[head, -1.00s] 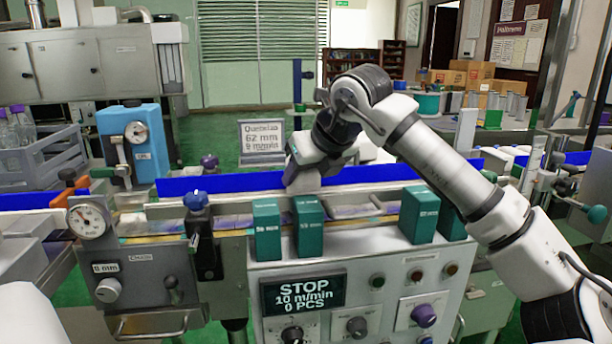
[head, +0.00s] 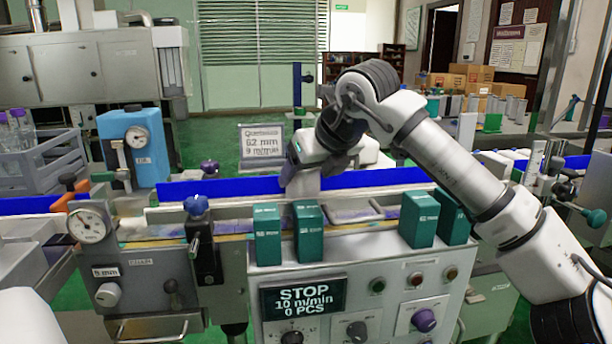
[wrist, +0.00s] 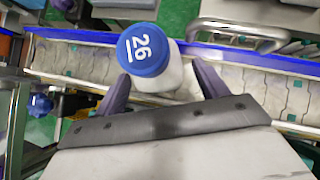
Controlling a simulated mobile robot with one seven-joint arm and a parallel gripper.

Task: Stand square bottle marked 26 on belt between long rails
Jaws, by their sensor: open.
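The bottle's blue cap, marked 26 (wrist: 146,50), shows in the wrist view with part of its pale body below it. The bottle is between the two dark fingers of my gripper (wrist: 165,76), which are open, with the cap nearer the left finger. In the head view a pale block-like shape, likely the bottle (head: 303,184), is under my gripper at the blue rail (head: 390,178). The belt (wrist: 75,62) runs across the wrist view below that rail. The bottle's base is hidden, so I cannot tell whether it touches the belt.
Several green blocks (head: 420,217) stand along the cabinet's front edge, near the belt. The control display (head: 303,298) reads STOP, 0 PCS. A crate of bottles (head: 40,160) is at far left.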

